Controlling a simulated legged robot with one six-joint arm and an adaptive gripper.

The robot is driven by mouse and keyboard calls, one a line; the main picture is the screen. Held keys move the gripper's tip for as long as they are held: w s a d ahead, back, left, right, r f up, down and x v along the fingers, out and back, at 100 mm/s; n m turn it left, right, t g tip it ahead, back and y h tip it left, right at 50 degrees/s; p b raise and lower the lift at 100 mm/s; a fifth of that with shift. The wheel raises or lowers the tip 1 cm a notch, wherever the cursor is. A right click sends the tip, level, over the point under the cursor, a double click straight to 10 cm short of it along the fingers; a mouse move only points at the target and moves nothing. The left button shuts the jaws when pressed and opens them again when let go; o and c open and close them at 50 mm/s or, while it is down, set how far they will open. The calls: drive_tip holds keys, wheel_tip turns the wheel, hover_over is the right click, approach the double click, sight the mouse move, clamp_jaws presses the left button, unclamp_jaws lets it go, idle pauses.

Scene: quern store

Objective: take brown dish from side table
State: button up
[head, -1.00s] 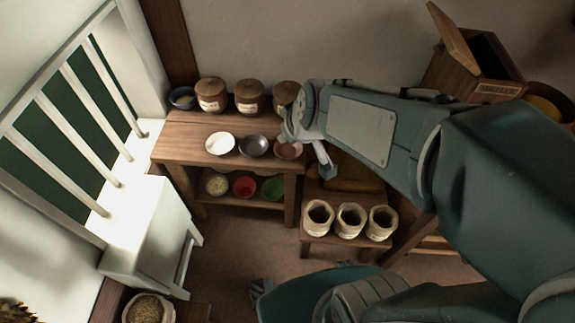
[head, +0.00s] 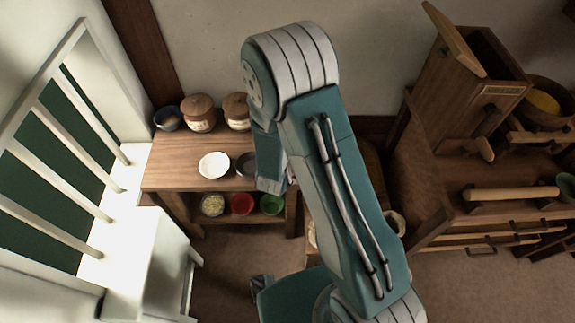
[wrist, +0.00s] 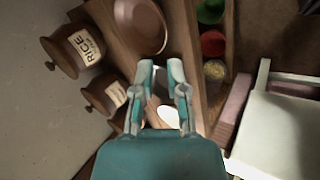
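The brown dish (wrist: 140,25) lies on the side table (head: 165,180) and shows near the top of the wrist view. In the head view my arm hides it. My gripper (wrist: 161,68) is open, with two spread fingers and nothing visibly held. In the wrist view the fingertips are below the brown dish and apart from it in the picture. A white dish (head: 214,165) and a dark dish (head: 246,164) stand in a row on the same table. In the wrist view the white dish (wrist: 168,115) is partly behind my fingers.
Lidded jars (head: 198,113) and a small dark blue bowl (head: 167,118) line the table's back edge by the wall. A lower shelf holds grain, red (head: 242,204) and green bowls. A wooden cabinet (head: 440,180) stands at right.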

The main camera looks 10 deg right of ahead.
drive_tip(key=shift+a+x, duration=0.15)
drive_tip(key=shift+x, duration=2.7)
drive_tip(key=shift+a+x, duration=0.15)
drive_tip(key=shift+x, duration=2.65)
drive_tip(key=shift+s+f, duration=0.15)
clamp_jaws()
